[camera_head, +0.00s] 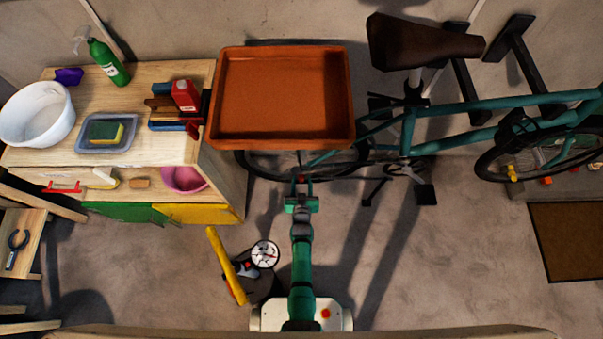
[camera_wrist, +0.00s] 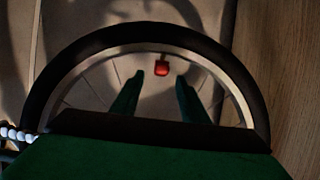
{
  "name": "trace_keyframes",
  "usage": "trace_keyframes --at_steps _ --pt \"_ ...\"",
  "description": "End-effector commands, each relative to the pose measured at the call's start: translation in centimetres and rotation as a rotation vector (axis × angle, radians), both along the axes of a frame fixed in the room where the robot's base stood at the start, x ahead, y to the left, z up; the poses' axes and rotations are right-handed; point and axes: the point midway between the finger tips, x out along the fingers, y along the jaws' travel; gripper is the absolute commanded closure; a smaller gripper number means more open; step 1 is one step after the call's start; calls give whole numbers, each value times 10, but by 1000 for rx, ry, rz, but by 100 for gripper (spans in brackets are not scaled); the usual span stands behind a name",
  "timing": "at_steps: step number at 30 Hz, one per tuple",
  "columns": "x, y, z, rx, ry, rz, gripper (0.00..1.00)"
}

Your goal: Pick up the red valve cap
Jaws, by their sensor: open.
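The red valve cap (camera_wrist: 162,69) shows in the wrist view inside the curve of the bicycle wheel's rim, close to its inner edge. My gripper (camera_wrist: 160,79) is open and empty, with one dark green finger on each side of the cap's line. The cap appears just beyond the fingertips; whether it is between them in depth I cannot tell. In the head view my gripper (camera_head: 301,187) is at the lower side of the wheel (camera_head: 262,168), below the orange tray. A small red spot shows at its tip there, too small to identify.
The orange tray (camera_head: 280,146) overhangs just beyond my gripper and hides much of the wheel. The teal bicycle frame (camera_head: 405,135) stands to the right. A wooden cabinet (camera_head: 228,180) is at the left. A yellow-handled object (camera_head: 226,265) lies on the floor near my arm.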

Motion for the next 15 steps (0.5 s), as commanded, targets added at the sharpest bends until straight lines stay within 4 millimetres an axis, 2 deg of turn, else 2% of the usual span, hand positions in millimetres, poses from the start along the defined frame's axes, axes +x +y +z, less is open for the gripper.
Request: trace_keyframes --at_steps 9,15 --pt "33 1 -11 0 -1 0 59" --pt "46 1 -17 0 -1 0 59"
